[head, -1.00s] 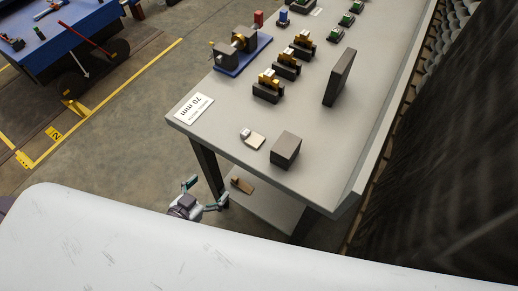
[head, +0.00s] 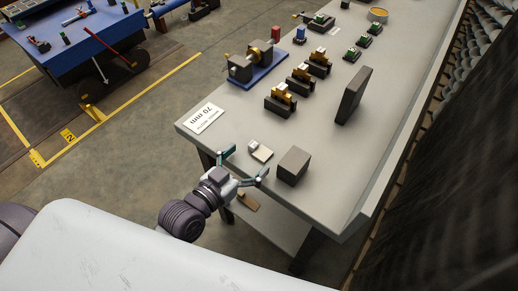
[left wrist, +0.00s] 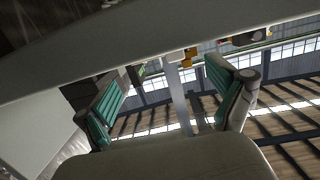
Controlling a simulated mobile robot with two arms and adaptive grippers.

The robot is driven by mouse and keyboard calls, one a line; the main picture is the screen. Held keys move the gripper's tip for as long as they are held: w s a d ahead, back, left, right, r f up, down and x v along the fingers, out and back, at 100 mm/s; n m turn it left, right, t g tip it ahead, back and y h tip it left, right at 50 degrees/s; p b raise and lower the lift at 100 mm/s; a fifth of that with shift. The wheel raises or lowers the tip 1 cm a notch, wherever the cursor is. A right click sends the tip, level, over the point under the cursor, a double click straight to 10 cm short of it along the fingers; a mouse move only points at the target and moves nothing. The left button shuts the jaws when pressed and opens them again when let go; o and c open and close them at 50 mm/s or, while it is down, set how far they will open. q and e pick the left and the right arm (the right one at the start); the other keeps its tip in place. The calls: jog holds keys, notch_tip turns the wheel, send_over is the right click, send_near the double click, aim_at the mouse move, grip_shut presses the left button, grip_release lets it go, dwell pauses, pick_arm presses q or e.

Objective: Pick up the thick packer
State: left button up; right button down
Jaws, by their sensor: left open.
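A dark grey block (head: 294,166), which I take for the thick packer, stands on the grey table near its front edge. A taller, thinner dark plate (head: 354,95) stands upright farther back. My left gripper (head: 243,163) is open and empty at the table's near edge, left of the block and apart from it. Its spread fingers point towards a small pale piece with a light knob (head: 261,152). In the left wrist view, the two teal-padded fingers (left wrist: 172,98) are wide apart with nothing gripped. My right gripper is not in view.
A "70 mm" label (head: 204,118) lies at the table's left corner. Several black-and-gold fixtures (head: 281,100) and a blue-based device (head: 258,68) stand farther back. A lower shelf (head: 262,225) holds a brown piece. Table surface right of the block is clear.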

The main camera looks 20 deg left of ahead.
aim_at(259, 151)
pick_arm(q)
jog(key=x, duration=0.4)
jog(key=shift+w+f, duration=0.25)
jog(key=shift+w, duration=0.05)
jog(key=shift+w+d, duration=0.1)
jog(key=shift+w, duration=0.1)
jog(key=c, duration=1.3)
jog(key=shift+o, duration=0.2)
jog(key=shift+r+p, duration=0.1)
jog(key=shift+p, duration=0.2)
notch_tip(259, 151, up, 5)
jog(key=p, duration=0.5)
jog(key=s+d+r+p, duration=0.1)
jog(key=d+p, duration=0.2)
jog(key=s+d+r+p, duration=0.2)
jog(key=d+p, duration=0.1)
jog(key=s+d+r+p, duration=0.1)
jog(key=d+r+p, duration=0.1)
jog(key=d+p, duration=0.1)
jog(key=shift+s+d+r, duration=0.1)
jog(key=shift+s+r, duration=0.05)
jog(key=shift+s, duration=0.1)
jog(key=shift+s+d+r+p, duration=0.25)
jog(key=shift+d+p, duration=0.05)
jog(key=shift+d, duration=0.4)
